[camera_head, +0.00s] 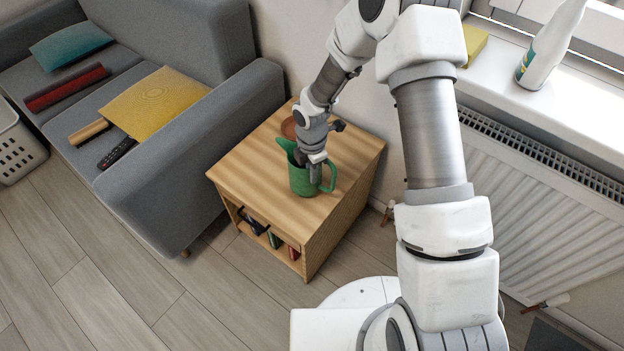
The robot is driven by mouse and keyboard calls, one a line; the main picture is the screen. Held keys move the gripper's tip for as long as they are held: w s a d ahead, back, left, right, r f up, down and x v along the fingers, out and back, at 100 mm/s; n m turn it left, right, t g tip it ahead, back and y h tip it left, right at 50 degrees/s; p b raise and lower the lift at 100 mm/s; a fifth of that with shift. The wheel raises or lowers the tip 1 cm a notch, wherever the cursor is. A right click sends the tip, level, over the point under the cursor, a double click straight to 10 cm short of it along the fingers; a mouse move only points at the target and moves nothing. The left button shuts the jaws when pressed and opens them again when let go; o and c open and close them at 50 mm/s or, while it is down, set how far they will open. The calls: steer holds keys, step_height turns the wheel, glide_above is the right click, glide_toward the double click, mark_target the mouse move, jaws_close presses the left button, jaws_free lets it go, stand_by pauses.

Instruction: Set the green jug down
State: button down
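The green jug (302,183) is upright over the top of the wooden cabinet (344,160), with its spout to the upper left and its handle to the right. My gripper (315,172) reaches down from above to the jug's rim, close to the handle. The fingers overlap the jug in this view. They are small and partly hidden, so I cannot tell whether they are closed on it. I also cannot tell whether the jug's base touches the wood or is slightly above it.
A brown round object (289,128) stands behind the jug, partly hidden by my arm. The cabinet's left and front top areas are clear. Several items sit on its open shelf. A grey sofa (220,130) is at left; a radiator (540,190) and a windowsill bottle (548,50) are at right.

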steer(key=shift+f, duration=0.9)
steer(key=shift+f+b, duration=0.2)
steer(key=shift+b, duration=0.1)
steer(key=c, duration=1.1)
jaws_free()
steer(key=shift+r, duration=0.15)
step_height(320, 180, up, 12)
steer(key=p, duration=0.4)
steer(key=shift+r, duration=0.1)
